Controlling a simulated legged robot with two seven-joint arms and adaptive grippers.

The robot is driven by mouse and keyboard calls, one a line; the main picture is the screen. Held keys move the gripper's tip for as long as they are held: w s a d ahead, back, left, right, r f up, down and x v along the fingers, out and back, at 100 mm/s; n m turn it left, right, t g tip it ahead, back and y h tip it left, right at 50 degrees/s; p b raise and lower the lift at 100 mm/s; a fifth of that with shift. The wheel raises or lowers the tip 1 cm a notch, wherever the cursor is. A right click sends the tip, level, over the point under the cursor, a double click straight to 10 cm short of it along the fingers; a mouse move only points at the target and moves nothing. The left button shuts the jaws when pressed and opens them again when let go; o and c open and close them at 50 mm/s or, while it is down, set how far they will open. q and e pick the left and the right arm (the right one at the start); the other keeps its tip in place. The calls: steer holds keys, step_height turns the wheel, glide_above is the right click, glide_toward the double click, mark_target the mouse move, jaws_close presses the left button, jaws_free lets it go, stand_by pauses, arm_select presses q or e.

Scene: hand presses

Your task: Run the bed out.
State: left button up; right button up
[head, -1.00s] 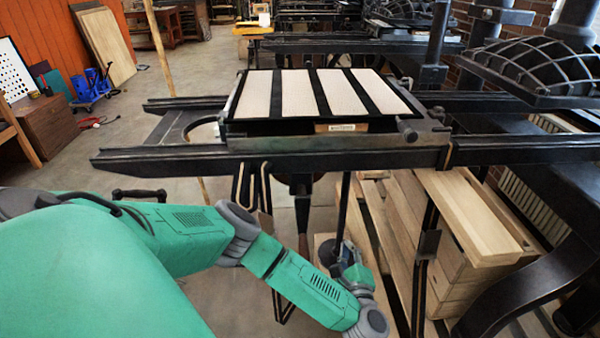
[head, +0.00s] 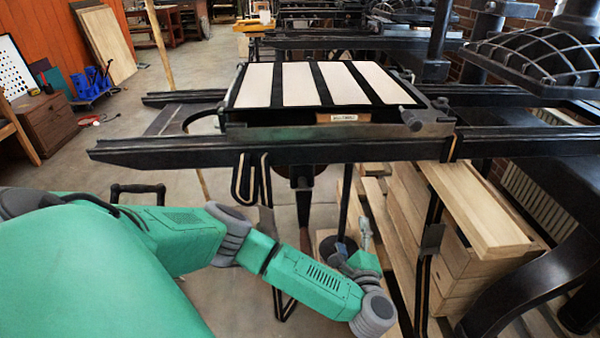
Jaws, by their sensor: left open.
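The press bed (head: 385,127) is a dark frame carrying a black form with several pale strips. It sits on two long dark rails (head: 150,152), with bare rail to its left and the press's raised ribbed head (head: 530,60) at the right. A dark upright rod (head: 345,195) hangs below the near rail and ends near a dark disc. My left gripper (head: 353,243) is low beneath the bed, beside the rod's lower end. It is open; its small fingers partly overlap the rod and disc, so contact is unclear. My right gripper is out of view.
Stacked timber (head: 475,215) lies below the rails at the right. Dark hanging straps (head: 266,185) are below the near rail. A wooden chest (head: 45,122) and a blue trolley (head: 90,85) stand at the left. The floor at the left is mostly clear.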

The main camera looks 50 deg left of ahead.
arm_select(q)
steer(key=p+v, duration=0.7)
steer(key=v, duration=0.1)
steer(key=shift+s, duration=0.35)
steer(key=shift+d, duration=0.25)
